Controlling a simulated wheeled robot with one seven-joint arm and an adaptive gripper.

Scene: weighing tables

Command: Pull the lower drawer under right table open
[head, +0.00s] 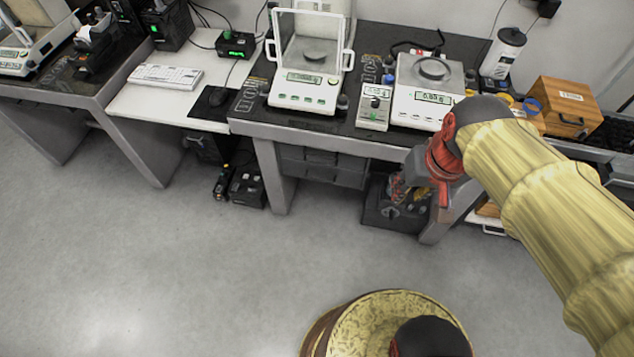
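The right table (330,133) has a grey frame and a dark top. Under it hangs a dark grey drawer unit in shadow. Its upper drawer (318,156) and lower drawer (318,172) both look closed, flush with each other. The handles are too dark to make out. My gripper (397,190) is in front of the table's right part, to the right of the drawers and apart from them. It points down and left, in front of a dark box on the floor. Its fingers are small and blend into that box, so I cannot tell their opening.
The dark box (378,212) stands on the floor under the table, beside the right leg. The left leg (272,180) borders the drawers. Balances (307,88) (422,100) stand on top. Small black devices (247,190) are on the floor at left. The floor in front is clear.

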